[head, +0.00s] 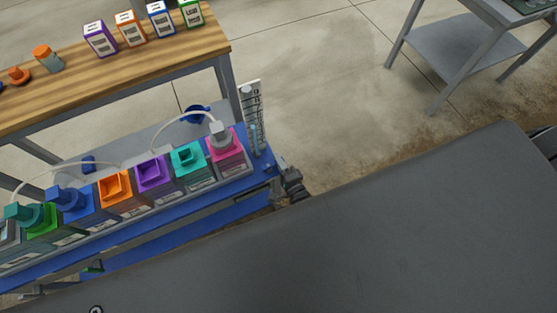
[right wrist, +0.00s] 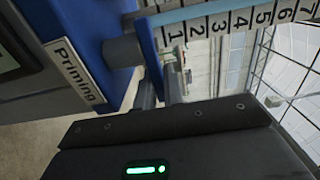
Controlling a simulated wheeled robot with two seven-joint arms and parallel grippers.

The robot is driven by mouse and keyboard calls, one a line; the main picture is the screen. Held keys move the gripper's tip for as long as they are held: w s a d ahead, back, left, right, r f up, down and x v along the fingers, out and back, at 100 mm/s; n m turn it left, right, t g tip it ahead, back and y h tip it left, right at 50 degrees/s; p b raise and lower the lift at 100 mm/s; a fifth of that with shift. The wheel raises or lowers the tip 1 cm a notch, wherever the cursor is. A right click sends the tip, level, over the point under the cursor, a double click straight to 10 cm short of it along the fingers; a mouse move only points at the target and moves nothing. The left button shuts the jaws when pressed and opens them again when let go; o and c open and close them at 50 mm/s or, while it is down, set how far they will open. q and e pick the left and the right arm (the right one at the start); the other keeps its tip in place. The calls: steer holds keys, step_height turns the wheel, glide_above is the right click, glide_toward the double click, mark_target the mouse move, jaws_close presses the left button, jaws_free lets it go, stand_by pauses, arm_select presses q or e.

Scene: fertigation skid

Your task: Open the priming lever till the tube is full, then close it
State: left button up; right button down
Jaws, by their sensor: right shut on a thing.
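My right gripper (head: 290,184) is at the right end of the blue skid, low beside the tube. In the right wrist view its fingers (right wrist: 160,90) are shut on the priming lever by the panel with the "Priming" label (right wrist: 72,70). The numbered scale (right wrist: 235,22) also shows in the right wrist view; the exact level is unclear. My left gripper is not in view.
Several coloured tanks, among them a pink one (head: 226,152) and a purple one (head: 153,173), line the skid left of the tube. A wooden bench (head: 120,72) with boxes stands behind. A grey table (head: 455,52) is at the upper right. Open floor lies between.

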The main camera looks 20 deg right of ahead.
steer(key=c, duration=1.5)
jaws_free()
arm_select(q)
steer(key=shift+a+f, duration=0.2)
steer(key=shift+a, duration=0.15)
arm_select(e)
steer(key=s+d, duration=0.1)
steer(key=s, duration=0.9)
steer(key=shift+s, duration=0.35)
